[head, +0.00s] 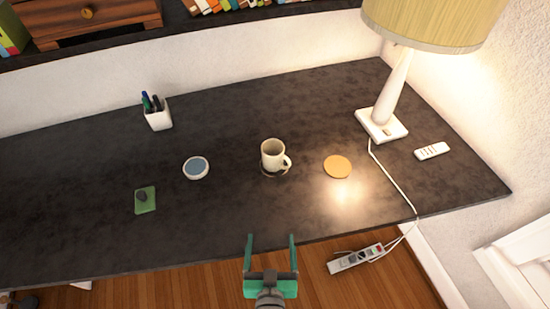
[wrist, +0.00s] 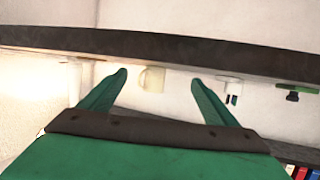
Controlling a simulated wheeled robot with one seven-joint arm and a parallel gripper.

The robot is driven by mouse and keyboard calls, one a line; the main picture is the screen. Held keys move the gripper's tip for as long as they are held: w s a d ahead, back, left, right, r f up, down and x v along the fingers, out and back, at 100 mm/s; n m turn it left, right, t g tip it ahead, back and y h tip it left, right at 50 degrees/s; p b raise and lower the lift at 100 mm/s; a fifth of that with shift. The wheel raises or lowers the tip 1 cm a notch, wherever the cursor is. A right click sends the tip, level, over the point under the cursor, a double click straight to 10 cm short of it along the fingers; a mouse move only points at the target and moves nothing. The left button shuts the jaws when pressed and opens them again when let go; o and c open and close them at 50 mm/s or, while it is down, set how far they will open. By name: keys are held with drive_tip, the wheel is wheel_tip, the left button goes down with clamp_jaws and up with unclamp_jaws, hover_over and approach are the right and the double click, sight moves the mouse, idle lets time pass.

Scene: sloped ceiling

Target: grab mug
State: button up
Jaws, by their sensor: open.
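A cream mug (head: 272,153) stands upright on a dark round coaster (head: 275,174) near the middle of the desk, its handle toward the right. My gripper (head: 271,237) is at the desk's front edge, on the near side of the mug and apart from it. Its two green fingers are spread open and nothing is between them. In the wrist view, which looks upside down, the mug (wrist: 152,79) shows beyond and between the open fingertips of my gripper (wrist: 158,75).
A power strip (head: 356,258) lies off the front edge.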

drive_tip(key=w+r, duration=0.1)
drive_tip(key=w, duration=0.2)
drive_tip(key=w+r, duration=0.1)
drive_tip(key=w, duration=0.3)
drive_tip(key=w+r, duration=0.1)
drive_tip(key=w, duration=0.2)
drive_tip(key=shift+w+d, duration=0.2)
drive_tip(key=shift+w, duration=0.1)
drive_tip(key=g, duration=0.1)
approach(273, 144)
drive_tip(key=shift+x, duration=2.85)
drive_tip(key=c, duration=1.4)
